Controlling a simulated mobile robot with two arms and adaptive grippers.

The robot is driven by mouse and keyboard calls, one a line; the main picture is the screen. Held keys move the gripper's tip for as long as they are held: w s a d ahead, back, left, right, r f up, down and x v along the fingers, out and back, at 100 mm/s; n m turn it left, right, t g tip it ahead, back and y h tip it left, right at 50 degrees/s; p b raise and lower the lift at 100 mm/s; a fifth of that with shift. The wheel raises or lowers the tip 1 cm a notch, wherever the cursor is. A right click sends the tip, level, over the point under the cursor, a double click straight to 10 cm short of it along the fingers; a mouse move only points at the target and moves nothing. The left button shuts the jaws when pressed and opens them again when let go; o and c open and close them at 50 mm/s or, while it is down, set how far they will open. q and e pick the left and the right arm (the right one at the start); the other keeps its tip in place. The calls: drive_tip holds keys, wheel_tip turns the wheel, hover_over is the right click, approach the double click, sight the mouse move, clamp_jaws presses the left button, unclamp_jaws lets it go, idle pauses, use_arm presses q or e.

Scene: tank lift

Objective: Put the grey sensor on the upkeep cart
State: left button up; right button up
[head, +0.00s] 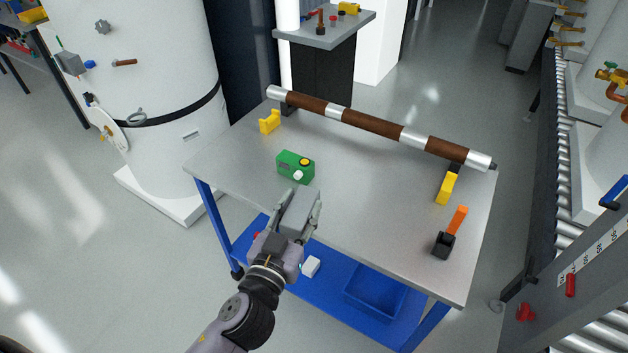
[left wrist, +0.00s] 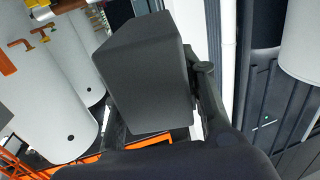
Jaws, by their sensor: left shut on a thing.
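My left gripper (head: 289,219) is shut on the grey sensor (head: 298,210), a box-shaped block. The sensor also shows large and dark in the left wrist view (left wrist: 147,75), between the fingers. In the head view the gripper and sensor appear over the near left edge of the cart (head: 365,200), which has a grey metal top and blue legs. I cannot tell how high they are above it. My right gripper is not in view.
On the cart top are a green device (head: 295,167), a yellow block (head: 270,121), a brown-and-silver rod (head: 375,124), a yellow clamp (head: 447,187) and an orange-handled tool (head: 455,226). The middle of the top is clear. A blue bin (head: 375,300) sits on the lower shelf. A white tank stands left (head: 150,60).

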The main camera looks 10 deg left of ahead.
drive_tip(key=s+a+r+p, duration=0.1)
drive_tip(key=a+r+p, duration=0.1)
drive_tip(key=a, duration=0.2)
use_arm(q)
drive_tip(key=w+d+r+m+h, duration=0.1)
drive_tip(key=w+d+r+h, duration=0.15)
drive_tip(key=w+d, duration=0.4)
drive_tip(key=w+d+r+m+h, duration=0.1)
drive_tip(key=w+d+r, duration=0.25)
drive_tip(key=w, duration=0.55)
drive_tip(key=shift+g, duration=0.4)
drive_tip(key=f+b, duration=0.1)
drive_tip(key=f, duration=0.4)
drive_tip(key=f+b, duration=0.2)
drive_tip(key=f, duration=0.3)
drive_tip(key=f+b, duration=0.2)
drive_tip(key=f, duration=0.3)
drive_tip(key=shift+s+a, duration=0.2)
drive_tip(key=shift+a, duration=0.05)
wheel_tip(320, 180, down, 4)
drive_tip(key=shift+f+b, duration=0.1)
drive_tip(key=shift+b, duration=1.15)
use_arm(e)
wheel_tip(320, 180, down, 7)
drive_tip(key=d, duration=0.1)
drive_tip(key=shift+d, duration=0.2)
